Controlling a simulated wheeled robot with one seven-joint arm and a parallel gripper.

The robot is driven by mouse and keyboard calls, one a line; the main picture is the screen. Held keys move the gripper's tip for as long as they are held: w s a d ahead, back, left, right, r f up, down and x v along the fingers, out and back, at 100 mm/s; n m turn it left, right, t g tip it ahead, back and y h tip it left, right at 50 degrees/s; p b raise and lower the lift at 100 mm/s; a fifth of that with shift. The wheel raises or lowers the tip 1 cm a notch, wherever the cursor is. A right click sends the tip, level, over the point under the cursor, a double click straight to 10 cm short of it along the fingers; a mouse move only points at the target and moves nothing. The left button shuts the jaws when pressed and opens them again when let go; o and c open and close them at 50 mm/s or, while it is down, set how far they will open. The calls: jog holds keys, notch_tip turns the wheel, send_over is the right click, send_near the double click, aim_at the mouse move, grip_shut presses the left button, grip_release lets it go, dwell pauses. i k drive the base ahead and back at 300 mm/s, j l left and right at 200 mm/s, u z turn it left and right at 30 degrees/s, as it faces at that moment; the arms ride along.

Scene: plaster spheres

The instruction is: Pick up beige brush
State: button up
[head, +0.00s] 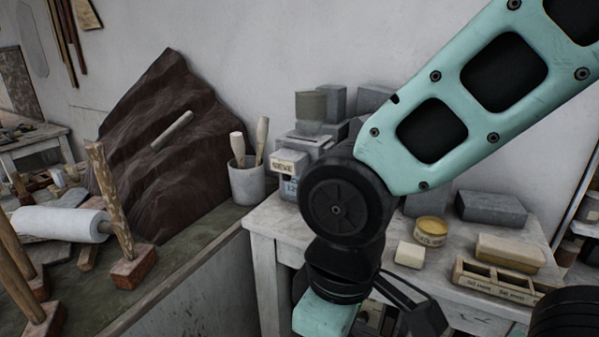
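A beige, rounded block (510,252) that looks like the brush lies on the white table at the right, behind a compartmented wooden tray. I cannot make out bristles on it. My gripper (405,308) is low in the picture, left of the block and apart from it, in front of the table. Its black finger parts show only in part beside my wrist and run toward the bottom edge. Whether they are open or hold anything cannot be seen.
The white table (272,226) also holds a small cream block (410,254), a yellow-lidded tin (431,231), a grey block (491,207) and the wooden tray (480,286). A grey pot (247,184) with wooden tools stands left. Mallets and a roller (60,223) crowd the left bench.

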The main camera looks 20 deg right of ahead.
aim_at(526, 258)
jog(key=z, duration=1.5)
